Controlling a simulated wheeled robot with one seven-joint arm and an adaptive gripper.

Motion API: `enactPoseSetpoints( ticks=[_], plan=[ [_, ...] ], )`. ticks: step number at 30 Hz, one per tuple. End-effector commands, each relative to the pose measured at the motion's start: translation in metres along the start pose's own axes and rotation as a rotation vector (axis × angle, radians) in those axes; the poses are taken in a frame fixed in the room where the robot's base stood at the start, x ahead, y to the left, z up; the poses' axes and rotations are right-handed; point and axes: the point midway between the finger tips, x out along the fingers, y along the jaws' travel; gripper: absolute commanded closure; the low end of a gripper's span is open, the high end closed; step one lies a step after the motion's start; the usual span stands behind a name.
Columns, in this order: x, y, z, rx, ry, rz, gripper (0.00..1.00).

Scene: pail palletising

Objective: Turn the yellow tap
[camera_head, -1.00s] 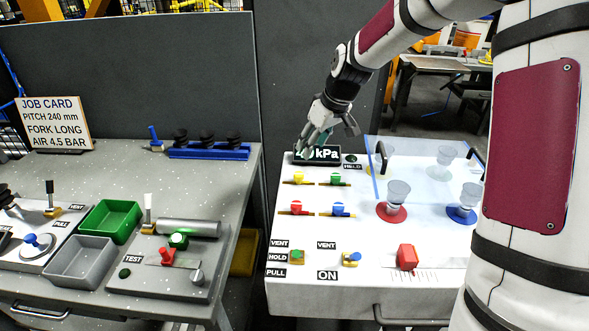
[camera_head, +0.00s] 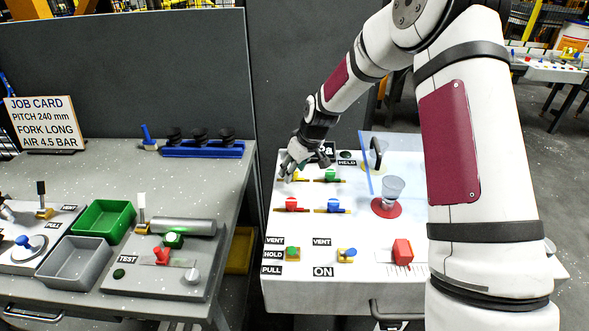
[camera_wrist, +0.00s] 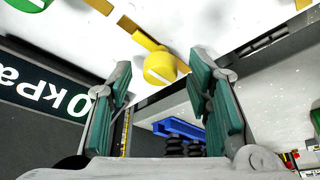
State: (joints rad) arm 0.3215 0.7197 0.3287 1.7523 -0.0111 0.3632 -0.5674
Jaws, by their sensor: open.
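The yellow tap (camera_wrist: 160,67) is a round yellow knob on a yellow bar, fixed to the white panel. In the wrist view it lies just beyond and between the fingers of my gripper (camera_wrist: 165,95). The green-lined fingers are apart with nothing between them. In the head view my gripper (camera_head: 289,174) is over the upper left of the panel, at the yellow tap (camera_head: 296,178), which it partly covers. Contact between fingers and tap cannot be told.
A green tap (camera_head: 330,175) sits close to the right, with a red tap (camera_head: 291,204) and a blue tap (camera_head: 334,205) below. The black kPa display (camera_wrist: 40,88) is beside my gripper. A clear screen and a cup on a red disc (camera_head: 386,208) stand farther right.

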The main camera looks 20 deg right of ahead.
Motion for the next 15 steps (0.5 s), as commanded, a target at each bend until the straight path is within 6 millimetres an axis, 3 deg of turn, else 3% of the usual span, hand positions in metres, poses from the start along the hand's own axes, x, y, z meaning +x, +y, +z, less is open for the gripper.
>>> enactPoseSetpoints(
  ticks=[8,13,15],
  plan=[
    [0.0008,0.0000,-0.0002,0.000,0.000,0.000,0.57],
    [0.0007,-0.0001,-0.0003,-0.001,0.000,0.000,0.95],
    [0.0006,-0.0001,-0.0003,-0.001,0.000,0.000,1.00]
  ],
)
